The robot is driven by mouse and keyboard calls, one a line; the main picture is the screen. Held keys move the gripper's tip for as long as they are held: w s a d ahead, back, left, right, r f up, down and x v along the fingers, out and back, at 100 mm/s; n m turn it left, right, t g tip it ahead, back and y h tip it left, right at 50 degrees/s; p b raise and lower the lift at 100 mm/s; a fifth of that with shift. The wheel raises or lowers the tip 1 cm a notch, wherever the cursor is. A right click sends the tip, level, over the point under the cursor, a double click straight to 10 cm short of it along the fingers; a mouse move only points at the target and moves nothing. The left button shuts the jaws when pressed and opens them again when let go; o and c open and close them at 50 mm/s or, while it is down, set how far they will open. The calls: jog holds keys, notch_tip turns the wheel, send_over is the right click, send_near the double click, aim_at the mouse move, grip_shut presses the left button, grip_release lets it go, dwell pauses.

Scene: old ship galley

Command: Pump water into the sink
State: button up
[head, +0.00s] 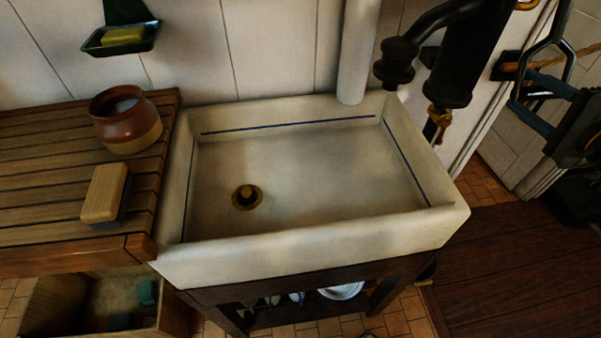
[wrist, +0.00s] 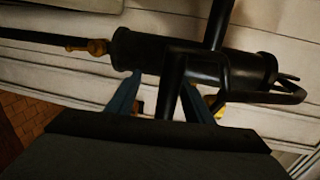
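The white sink (head: 455,222) has a blue line inside and a brass drain fitting (head: 247,197) in its floor. No water shows in it. The black pump (head: 462,70) stands at its back right corner, with its spout over the basin. The pump body also shows across the wrist view (wrist: 240,70). My gripper (head: 530,95) is to the right of the pump, beyond the sink. In the wrist view, its blue fingers (wrist: 162,85) stand apart on either side of a black pump bar (wrist: 172,85), with a gap at the left finger. I cannot tell whether the right finger touches.
A slatted wooden counter (head: 50,190) adjoins the sink's left side, bearing a brown pot (head: 127,125) and a brush (head: 105,193). A soap dish (head: 122,40) hangs on the wall. A crate (head: 60,300) stands below.

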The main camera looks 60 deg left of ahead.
jog(key=shift+d+r, duration=0.15)
jog(key=shift+s+d+r+p, duration=0.2)
jog(key=shift+d+p, duration=0.3)
jog(key=shift+d, duration=0.15)
jog(key=p+v, duration=0.4)
jog(key=v, duration=0.4)
jog(key=shift+d, duration=0.1)
